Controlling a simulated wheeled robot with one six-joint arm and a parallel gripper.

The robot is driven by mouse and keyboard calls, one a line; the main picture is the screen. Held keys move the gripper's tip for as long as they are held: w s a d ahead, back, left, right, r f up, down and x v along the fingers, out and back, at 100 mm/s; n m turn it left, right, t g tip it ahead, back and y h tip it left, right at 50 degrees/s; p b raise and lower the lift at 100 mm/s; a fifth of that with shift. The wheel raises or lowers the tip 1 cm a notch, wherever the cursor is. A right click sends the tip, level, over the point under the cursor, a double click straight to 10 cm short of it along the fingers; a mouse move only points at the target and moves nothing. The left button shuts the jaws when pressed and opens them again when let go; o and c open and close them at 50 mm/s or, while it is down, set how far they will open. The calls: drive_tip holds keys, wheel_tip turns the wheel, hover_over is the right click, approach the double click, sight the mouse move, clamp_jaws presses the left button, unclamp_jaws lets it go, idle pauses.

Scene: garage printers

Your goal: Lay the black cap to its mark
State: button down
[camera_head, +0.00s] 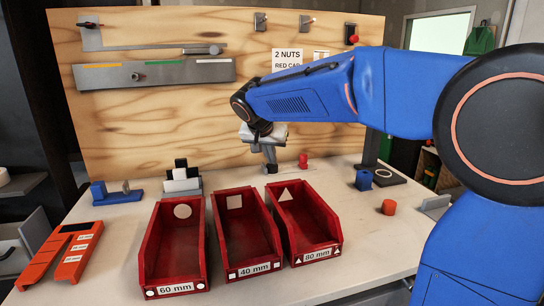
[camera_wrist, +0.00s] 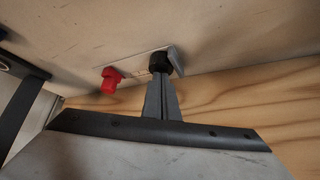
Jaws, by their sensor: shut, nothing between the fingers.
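My gripper (camera_head: 270,168) points down over the back of the white table, beside the red cap (camera_head: 303,160). Its fingers are shut, and they also show in the wrist view (camera_wrist: 161,88). In the wrist view, a small black cap (camera_wrist: 158,62) shows just beyond the fingertips; I cannot tell whether they touch it. A grey piece (camera_wrist: 177,60) stands right beside it. The red cap (camera_wrist: 110,80) is to the left, apart from the fingers. A pale card (camera_wrist: 135,67) lies under them.
Three red bins (camera_head: 174,282) stand in front of my gripper. A blue part (camera_head: 363,180), a dark plate with a ring (camera_head: 401,180) and a red cylinder (camera_head: 389,207) are on the right. The wooden backboard (camera_head: 140,125) rises close behind.

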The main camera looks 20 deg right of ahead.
drive_tip(key=shift+s+f, duration=0.15)
drive_tip(key=shift+f, duration=0.25)
drive_tip(key=shift+a+r, duration=0.1)
drive_tip(key=shift+r, duration=0.6)
